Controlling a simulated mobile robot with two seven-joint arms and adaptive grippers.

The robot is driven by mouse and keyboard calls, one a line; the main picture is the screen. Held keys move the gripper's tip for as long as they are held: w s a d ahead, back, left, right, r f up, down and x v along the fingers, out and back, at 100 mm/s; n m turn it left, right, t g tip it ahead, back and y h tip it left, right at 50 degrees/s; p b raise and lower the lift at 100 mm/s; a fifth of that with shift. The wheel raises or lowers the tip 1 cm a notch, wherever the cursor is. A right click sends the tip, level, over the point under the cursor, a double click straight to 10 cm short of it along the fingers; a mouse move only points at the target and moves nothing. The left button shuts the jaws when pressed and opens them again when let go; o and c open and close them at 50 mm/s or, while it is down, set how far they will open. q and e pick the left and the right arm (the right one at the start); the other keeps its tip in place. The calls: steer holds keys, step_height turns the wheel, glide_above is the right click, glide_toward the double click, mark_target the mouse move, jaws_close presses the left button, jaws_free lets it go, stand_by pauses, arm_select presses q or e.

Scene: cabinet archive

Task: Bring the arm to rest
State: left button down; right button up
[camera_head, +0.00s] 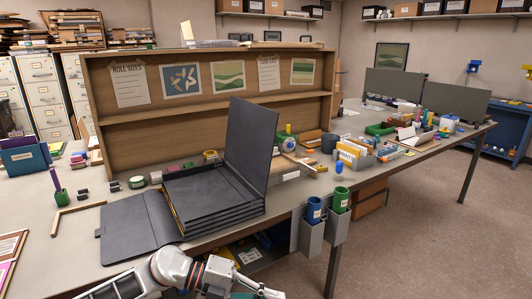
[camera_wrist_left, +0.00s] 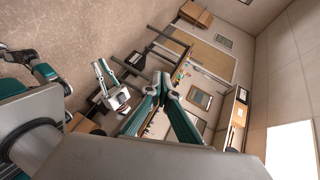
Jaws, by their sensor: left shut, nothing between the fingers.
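My left arm (camera_head: 180,268) comes in along the bottom of the head view, in front of the desk's near edge. Its fingertips do not show clearly there. In the left wrist view my left gripper (camera_wrist_left: 162,76) has its two teal fingers together at the tips, with nothing between them. It is tilted, with the room turned sideways behind it. A white and teal part (camera_wrist_left: 112,88), which looks like my other arm's gripper, shows small beyond it. I cannot tell whether that one is open or shut.
On the desk (camera_head: 75,230), a large black open box folder (camera_head: 215,190) stands near the arm. Blue and green cups (camera_head: 314,210) sit in holders on the front edge. A wooden hutch (camera_head: 105,90) stands behind. Floor on the right (camera_head: 420,230) is clear.

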arm_select(q)
steer(key=s+d+r+n+t+h, duration=0.2)
steer(key=d+n+h, duration=0.1)
steer(key=h, duration=0.1)
steer(key=a+f+n+t+y, duration=1.05)
steer(key=a+n+t, duration=0.35)
steer(key=n, duration=0.7)
steer(key=s+a+f+n+g+y, duration=0.2)
steer(key=s+a+f, duration=0.3)
steer(key=f, duration=0.3)
steer(key=s+a+f+n+g+y, duration=0.2)
steer(key=s+a+f+n+y, duration=0.1)
steer(key=s+a+f, duration=0.3)
step_height(320, 180, down, 2)
steer(key=shift+s+f+n+g, duration=0.15)
steer(key=shift+s+n+g, duration=0.2)
steer(key=shift+s, duration=0.9)
